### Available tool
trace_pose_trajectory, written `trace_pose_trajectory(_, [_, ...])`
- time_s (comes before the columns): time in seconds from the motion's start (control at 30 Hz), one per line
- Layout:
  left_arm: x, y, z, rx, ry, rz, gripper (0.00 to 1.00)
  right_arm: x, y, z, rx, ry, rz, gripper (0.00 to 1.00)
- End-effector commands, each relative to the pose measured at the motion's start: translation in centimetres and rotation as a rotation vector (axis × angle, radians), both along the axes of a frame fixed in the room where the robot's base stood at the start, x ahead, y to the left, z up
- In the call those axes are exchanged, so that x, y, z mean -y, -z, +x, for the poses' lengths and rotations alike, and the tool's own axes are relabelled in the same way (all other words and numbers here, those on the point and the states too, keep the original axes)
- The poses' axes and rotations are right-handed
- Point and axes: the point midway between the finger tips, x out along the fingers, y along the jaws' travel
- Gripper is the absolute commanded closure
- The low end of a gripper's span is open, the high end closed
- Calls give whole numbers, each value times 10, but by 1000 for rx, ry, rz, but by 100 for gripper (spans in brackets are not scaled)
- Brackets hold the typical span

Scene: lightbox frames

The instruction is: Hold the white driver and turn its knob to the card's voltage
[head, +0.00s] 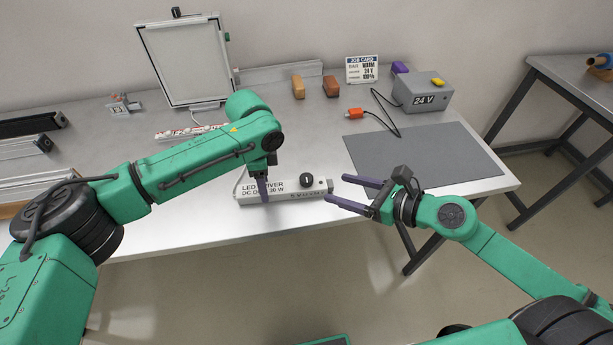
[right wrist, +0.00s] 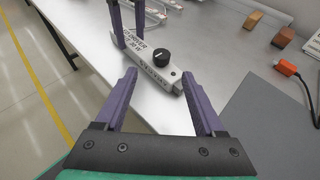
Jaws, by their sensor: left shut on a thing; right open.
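The white driver (head: 284,193), marked LED DRIVER, lies near the table's front edge, with a black knob (head: 306,180) on top near its right end. My left gripper (head: 263,190) is shut on the driver's left part. My right gripper (head: 352,194) is open and empty, just right of the driver. In the right wrist view the knob (right wrist: 161,60) shows ahead between the open fingers, with a light pointer line; its scale is too small to read. The job card (head: 362,69) stands at the back and shows 24 V.
A grey box (head: 422,92) labelled 24 V, with a yellow button and a cable to an orange plug (head: 356,113), stands at the back right. A grey mat (head: 423,158) lies right of the driver. Orange and brown blocks (head: 298,87) and a framed panel (head: 186,62) stand behind.

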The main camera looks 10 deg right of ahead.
Motion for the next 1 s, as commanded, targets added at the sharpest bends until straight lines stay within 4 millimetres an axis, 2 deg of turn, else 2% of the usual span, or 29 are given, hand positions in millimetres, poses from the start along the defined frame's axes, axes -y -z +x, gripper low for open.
trace_pose_trajectory(0.27, [0, 0, 0, 1, 0, 0, 100, -20, 12, 28, 8, 8, 2, 29])
trace_pose_trajectory(0.6, [0, 0, 0, 1, 0, 0, 100, -59, 36, 73, 5, 11, 7, 29])
trace_pose_trajectory(0.77, [0, 0, 0, 1, 0, 0, 100, -68, 42, 81, 2, 8, 2, 29])
trace_pose_trajectory(0.97, [0, 0, 0, 1, 0, 0, 100, -68, 43, 81, 1, 8, 1, 29])
trace_pose_trajectory(1.0, [0, 0, 0, 1, 0, 0, 100, -68, 43, 81, 2, 8, 2, 37])
